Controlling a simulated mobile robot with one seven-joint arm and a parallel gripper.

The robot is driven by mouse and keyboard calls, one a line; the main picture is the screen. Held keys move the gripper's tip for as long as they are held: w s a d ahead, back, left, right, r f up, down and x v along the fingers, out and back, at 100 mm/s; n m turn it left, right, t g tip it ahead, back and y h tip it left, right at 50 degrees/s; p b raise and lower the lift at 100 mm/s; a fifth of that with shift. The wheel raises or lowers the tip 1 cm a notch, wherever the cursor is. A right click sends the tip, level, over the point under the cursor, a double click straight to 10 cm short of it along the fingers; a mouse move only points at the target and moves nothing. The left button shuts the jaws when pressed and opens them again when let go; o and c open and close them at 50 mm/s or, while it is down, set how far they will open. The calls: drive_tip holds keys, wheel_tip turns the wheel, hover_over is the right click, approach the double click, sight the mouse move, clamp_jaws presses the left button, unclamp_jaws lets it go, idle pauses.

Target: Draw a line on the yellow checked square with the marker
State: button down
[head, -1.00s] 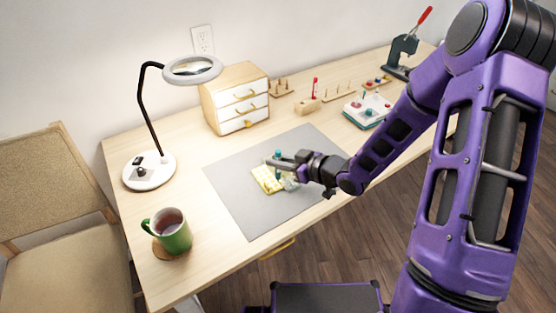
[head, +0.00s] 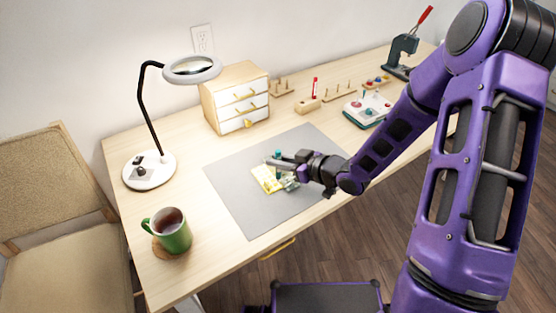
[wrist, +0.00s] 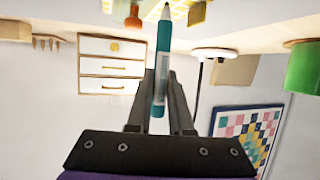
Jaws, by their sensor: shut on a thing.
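The yellow checked square (head: 265,180) lies on the grey mat, below my gripper, which partly hides it. Part of it shows at the top edge of the wrist view (wrist: 190,12). My gripper (head: 277,162) is shut on the teal marker (wrist: 161,65), which sits between both fingers (wrist: 160,88) in the wrist view. The marker's pale tip points toward the yellow square. Its teal end (head: 278,154) shows above the fingers in the head view. I cannot tell whether the tip touches the square.
The grey mat (head: 250,215) is otherwise mostly clear. A green mug (head: 177,238) stands front left, a magnifier lamp (head: 150,170) at left, a drawer box (head: 236,97) behind, and a white-topped device (head: 368,107) back right.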

drive_tip(key=shift+f, duration=0.25)
idle(0.4)
drive_tip(key=shift+w+a, duration=0.55)
drive_tip(key=shift+w, duration=0.3)
idle(0.8)
drive_tip(key=shift+w+a+b, duration=0.1)
drive_tip(key=shift+w+a, duration=0.35)
drive_tip(key=shift+w, duration=0.25)
drive_tip(key=shift+w+a+b, duration=0.1)
drive_tip(key=shift+w+a, duration=0.3)
drive_tip(key=shift+w, duration=0.3)
drive_tip(key=shift+w+a+b, duration=0.1)
drive_tip(key=shift+w+a, duration=0.35)
drive_tip(key=shift+w, duration=0.25)
idle(2.9)
drive_tip(key=shift+r, duration=0.25)
idle(0.4)
